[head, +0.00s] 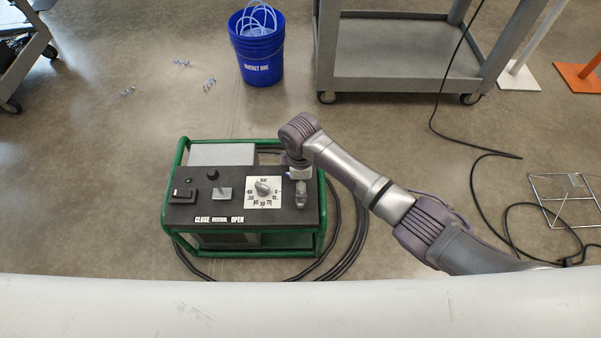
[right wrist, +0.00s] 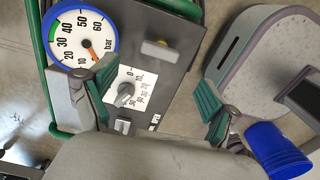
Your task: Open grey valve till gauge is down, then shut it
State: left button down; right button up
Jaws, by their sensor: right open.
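The grey valve (right wrist: 158,48) is a small blunt handle on the dark panel, seen in the right wrist view. My right gripper (right wrist: 157,85) is open above the panel, with its two fingers spread wide. The valve lies beyond the fingers, between their lines, and nothing is gripped. The gauge (right wrist: 80,38) is a round white dial with a blue rim and a green band. Its red needle points to the lower right, towards the low end; a finger covers part of the scale. In the head view my right arm hides the gauge. My left gripper is not in view.
The panel (head: 240,212) sits in a green frame (head: 168,205). It also carries a numbered knob (head: 264,187), a lever (head: 222,193) and a switch (head: 183,194). Black hoses (head: 345,240) lie on the floor. A blue bucket (head: 258,55) and a grey cart (head: 400,50) stand behind.

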jog(key=shift+r, duration=2.25)
